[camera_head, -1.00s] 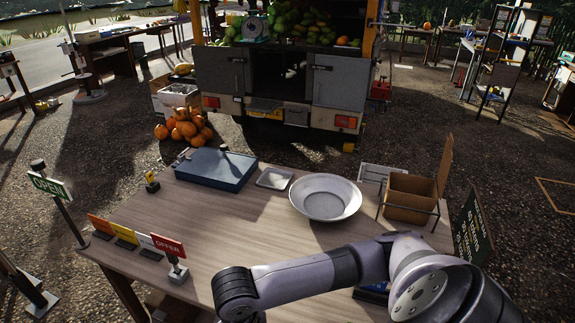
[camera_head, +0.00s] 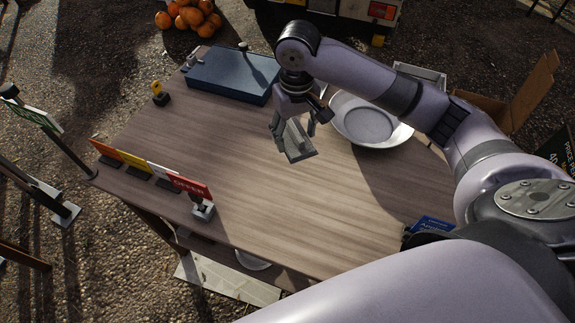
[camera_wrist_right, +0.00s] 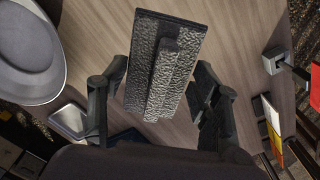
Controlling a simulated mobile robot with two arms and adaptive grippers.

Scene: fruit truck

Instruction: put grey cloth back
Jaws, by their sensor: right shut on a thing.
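My right gripper (camera_head: 295,122) is shut on the grey cloth (camera_head: 299,147), a folded, stiff-looking rectangle held above the middle of the wooden table (camera_head: 240,180). In the right wrist view the cloth (camera_wrist_right: 187,45) shows a rough grey weave and a raised ridge along its middle, with the fingers of the right gripper (camera_wrist_right: 157,85) on either side. The cloth hangs tilted and appears clear of the tabletop. My left gripper is not in view.
A round metal bowl (camera_head: 369,122) stands right of the gripper. A blue-grey case (camera_head: 231,76) lies at the back left. Small signs (camera_head: 165,173) line the left edge. A blue box (camera_head: 432,224) sits front right. The table's front middle is clear.

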